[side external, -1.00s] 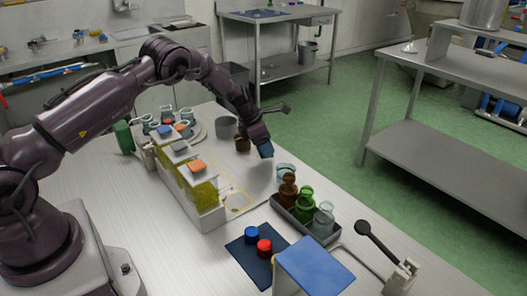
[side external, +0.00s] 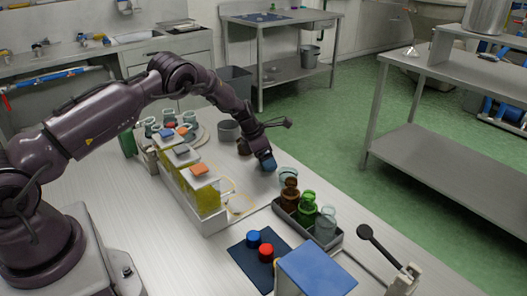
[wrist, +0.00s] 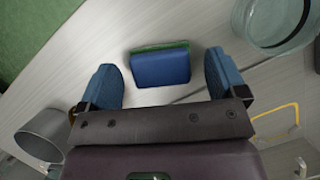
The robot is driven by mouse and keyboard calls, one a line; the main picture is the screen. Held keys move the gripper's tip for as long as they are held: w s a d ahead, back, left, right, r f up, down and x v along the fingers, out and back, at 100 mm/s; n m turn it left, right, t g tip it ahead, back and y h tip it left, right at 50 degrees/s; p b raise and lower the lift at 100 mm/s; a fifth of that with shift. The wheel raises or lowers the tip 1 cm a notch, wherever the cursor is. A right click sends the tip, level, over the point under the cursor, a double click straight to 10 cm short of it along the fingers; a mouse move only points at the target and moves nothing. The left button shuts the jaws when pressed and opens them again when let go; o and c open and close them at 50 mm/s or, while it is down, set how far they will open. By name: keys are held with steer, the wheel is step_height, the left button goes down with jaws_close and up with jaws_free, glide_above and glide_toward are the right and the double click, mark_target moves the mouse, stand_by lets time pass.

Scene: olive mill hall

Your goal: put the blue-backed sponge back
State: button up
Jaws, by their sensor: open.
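The blue-backed sponge (wrist: 160,67) lies on the pale table in the wrist view, blue face toward me with a green layer along its far edge. My gripper (wrist: 160,80) is open, its two blue fingers on either side of the sponge with a gap at each side. In the side external view my gripper (side external: 267,162) points down at the table, left of the jar tray. The sponge cannot be told apart from the blue fingers there.
A dark tray (side external: 335,243) of glass jars stands close to the right of my gripper. A grey cup (side external: 229,130) stands behind left. Yellow-filled containers (side external: 207,199) with coloured blocks on top stand left.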

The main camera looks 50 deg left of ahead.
steer(key=s+d+r+m, duration=0.2)
steer(key=s+r+m, duration=0.2)
steer(key=r, duration=0.8)
steer(key=s+d+r+m, duration=0.3)
steer(key=s+r, duration=0.2)
steer(key=r, duration=0.7)
steer(key=s+d+r+m, duration=0.6)
steer(key=s+r+m, duration=0.2)
steer(key=s+m, duration=0.1)
steer(key=s+d+m+y, duration=0.1)
steer(key=s+d+m, duration=0.1)
steer(key=s+m, duration=0.5)
steer(key=s+d+r+m+t, duration=0.1)
steer(key=s+d+m, duration=0.2)
steer(key=s+m, duration=0.5)
steer(key=s, duration=0.3)
steer(key=shift+s+r+m+y, duration=0.25)
steer(key=shift+r+m+y, duration=0.05)
steer(key=shift+y, duration=0.1)
